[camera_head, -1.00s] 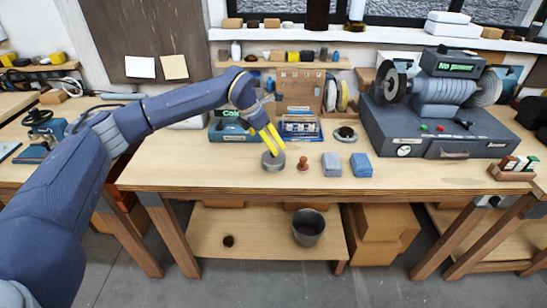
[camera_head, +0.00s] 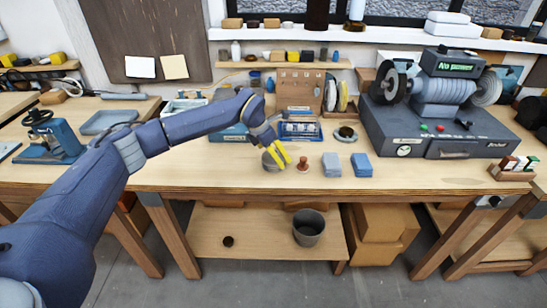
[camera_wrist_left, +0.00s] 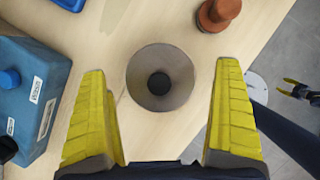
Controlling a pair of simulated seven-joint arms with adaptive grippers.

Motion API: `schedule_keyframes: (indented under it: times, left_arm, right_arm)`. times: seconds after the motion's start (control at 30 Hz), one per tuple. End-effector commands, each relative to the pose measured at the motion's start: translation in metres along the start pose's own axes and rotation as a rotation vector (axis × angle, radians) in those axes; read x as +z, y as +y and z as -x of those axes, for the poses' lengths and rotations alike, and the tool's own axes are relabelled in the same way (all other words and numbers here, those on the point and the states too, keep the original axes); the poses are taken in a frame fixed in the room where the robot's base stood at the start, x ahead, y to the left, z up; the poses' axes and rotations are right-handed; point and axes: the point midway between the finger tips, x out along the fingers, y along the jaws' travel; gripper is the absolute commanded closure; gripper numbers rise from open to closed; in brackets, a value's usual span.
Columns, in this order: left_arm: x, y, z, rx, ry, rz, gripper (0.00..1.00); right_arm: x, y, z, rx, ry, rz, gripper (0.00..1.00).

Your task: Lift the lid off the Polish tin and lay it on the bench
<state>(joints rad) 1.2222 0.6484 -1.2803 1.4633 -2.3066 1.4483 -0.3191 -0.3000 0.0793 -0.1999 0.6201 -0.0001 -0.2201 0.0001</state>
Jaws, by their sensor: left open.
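The Polish tin (camera_head: 268,162) is a small round grey tin near the front of the bench, partly hidden by my left gripper in the head view. In the left wrist view its round grey lid (camera_wrist_left: 142,70) with a dark central knob shows from above. My left gripper (camera_head: 279,160) has yellow fingers and is at the tin. In the left wrist view the left gripper (camera_wrist_left: 167,75) is open, one finger on each side of the lid, with gaps on both sides. My right gripper (camera_wrist_left: 288,87) shows small at the right edge, its yellow fingers apart and empty.
A reddish-brown knobbed stamp-like piece (camera_head: 303,164) stands close right of the tin. A blue box (camera_wrist_left: 30,100) is close to the left finger. The bench (camera_head: 215,175) is bare left of the tin.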

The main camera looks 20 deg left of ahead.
Motion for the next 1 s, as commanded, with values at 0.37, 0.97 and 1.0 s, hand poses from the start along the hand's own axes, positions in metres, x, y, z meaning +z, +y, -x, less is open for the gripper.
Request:
schedule_keyframes:
  times: [0.37,0.97,1.0]
  left_arm:
    - [0.0001,0.0005,0.0007,0.001,0.000,0.001,0.26]
    - [-0.0023,0.0001,-0.0015,0.000,0.005,0.002,0.96]
    - [-0.0024,0.0001,-0.0016,0.000,0.005,0.002,1.00]
  right_arm:
    - [0.0003,0.0008,0.0000,0.001,0.000,0.000,0.56]
    - [0.0003,0.0009,0.0000,0.001,0.000,0.001,0.56]
    - [0.0003,0.0009,0.0000,0.001,0.000,0.001,0.56]
